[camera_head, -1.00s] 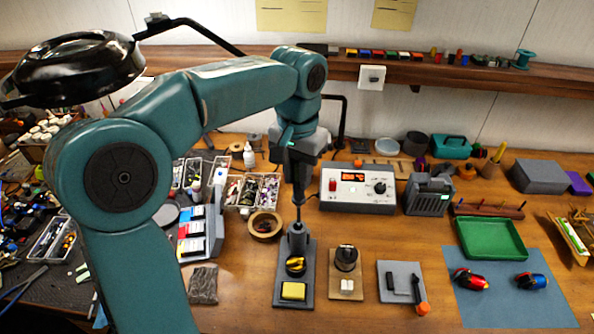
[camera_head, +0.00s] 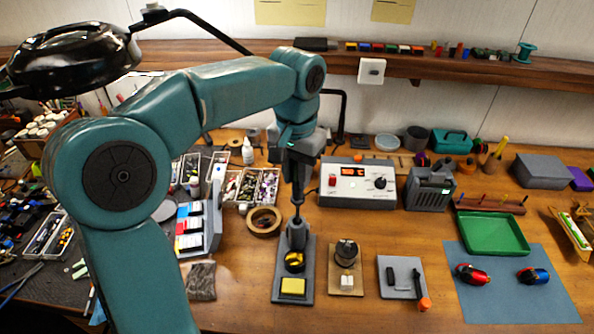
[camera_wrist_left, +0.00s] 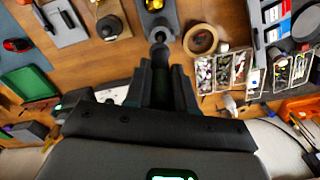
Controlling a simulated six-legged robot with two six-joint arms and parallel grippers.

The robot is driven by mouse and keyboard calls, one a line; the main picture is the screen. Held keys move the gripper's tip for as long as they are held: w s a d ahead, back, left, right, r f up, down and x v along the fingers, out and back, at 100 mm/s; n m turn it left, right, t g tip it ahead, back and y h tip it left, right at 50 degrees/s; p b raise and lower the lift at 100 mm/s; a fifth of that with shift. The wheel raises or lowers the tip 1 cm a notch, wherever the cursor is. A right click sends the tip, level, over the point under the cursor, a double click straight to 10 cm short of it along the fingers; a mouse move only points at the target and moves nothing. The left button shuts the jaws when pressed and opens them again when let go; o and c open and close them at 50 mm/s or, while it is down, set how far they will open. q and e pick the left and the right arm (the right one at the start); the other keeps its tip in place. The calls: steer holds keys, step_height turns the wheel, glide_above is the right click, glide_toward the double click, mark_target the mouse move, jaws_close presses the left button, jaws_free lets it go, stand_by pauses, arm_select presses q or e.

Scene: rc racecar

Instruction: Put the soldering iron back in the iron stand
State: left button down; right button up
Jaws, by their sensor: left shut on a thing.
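My left gripper (camera_head: 299,172) points down over the iron stand and is shut on the soldering iron (camera_head: 298,196), which is dark, slim and near upright. The iron stand (camera_head: 296,241) has a dark grey base, a grey holder at the back and a yellow sponge at the front. The iron's lower part meets the top of the holder; how deep it sits is hidden. In the left wrist view the iron (camera_wrist_left: 159,52) shows between my fingers, lined up with the stand (camera_wrist_left: 155,17) beyond. My right gripper is in neither view.
A soldering station (camera_head: 357,183) stands just right of my gripper. A tape roll (camera_head: 264,221) and parts trays (camera_head: 250,187) lie to the left. A small tan stand (camera_head: 345,282) sits right of the iron stand. A green tray (camera_head: 492,234) is at the right.

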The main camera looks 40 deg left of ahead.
mark_target(295, 199)
arm_select(q)
steer(key=shift+s+a+f+b, duration=0.1)
steer(key=shift+f+b, duration=2.6)
steer(key=shift+f, duration=0.85)
steer(key=shift+c, duration=2.4)
jaws_free()
steer(key=shift+r, duration=0.1)
step_height(295, 199, up, 9)
steer(key=p, duration=0.8)
steer(key=shift+s, duration=0.1)
